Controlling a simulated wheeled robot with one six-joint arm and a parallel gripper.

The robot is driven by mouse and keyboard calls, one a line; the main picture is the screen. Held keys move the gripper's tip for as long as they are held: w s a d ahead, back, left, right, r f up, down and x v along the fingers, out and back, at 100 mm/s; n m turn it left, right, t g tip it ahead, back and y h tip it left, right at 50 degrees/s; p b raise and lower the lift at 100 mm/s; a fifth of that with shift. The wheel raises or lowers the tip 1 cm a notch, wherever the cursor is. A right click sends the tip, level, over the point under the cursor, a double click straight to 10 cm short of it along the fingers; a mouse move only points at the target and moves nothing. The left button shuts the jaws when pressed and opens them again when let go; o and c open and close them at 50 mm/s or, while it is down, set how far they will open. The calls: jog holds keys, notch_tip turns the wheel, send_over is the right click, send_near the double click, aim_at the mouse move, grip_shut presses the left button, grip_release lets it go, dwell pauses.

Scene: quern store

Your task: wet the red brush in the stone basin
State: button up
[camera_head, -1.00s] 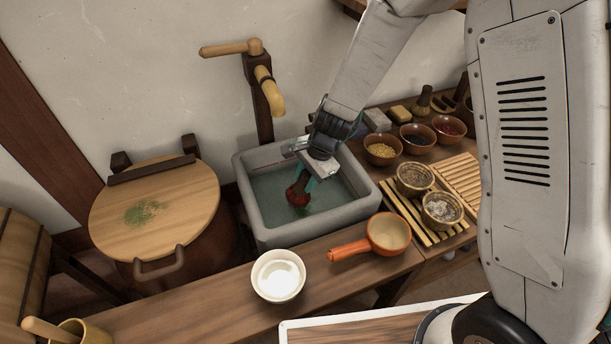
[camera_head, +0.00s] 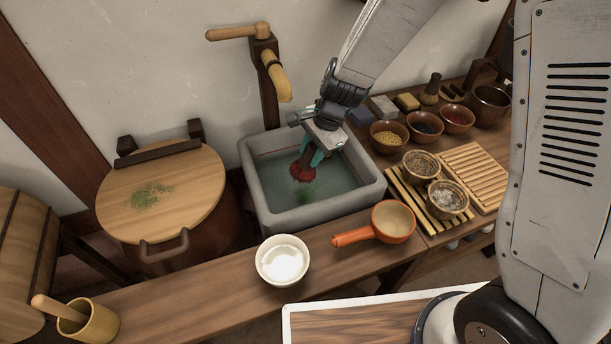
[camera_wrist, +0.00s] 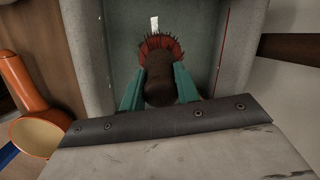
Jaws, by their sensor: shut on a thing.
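The stone basin (camera_head: 258,197) is a grey square trough holding greenish water (camera_head: 270,180), below a wooden spout. My gripper (camera_head: 312,158) is over the basin, pointing down. It is shut on the dark handle of the red brush (camera_head: 302,174), whose red bristles face down at the water. I cannot tell how deep the bristles sit in it. In the wrist view the green fingers (camera_wrist: 158,90) flank the brown handle, and the red bristles (camera_wrist: 160,42) fan out beyond it, inside the basin walls.
The wooden spout (camera_head: 276,78) stands behind the basin. A wooden-lidded tub (camera_head: 190,190) is at left. A white bowl (camera_head: 283,282) and an orange ladle (camera_head: 352,237) lie in front. Several small bowls, including one of yellow grains (camera_head: 388,143), stand on the right bench.

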jog(key=shift+r, duration=3.95)
jog(key=shift+r, duration=2)
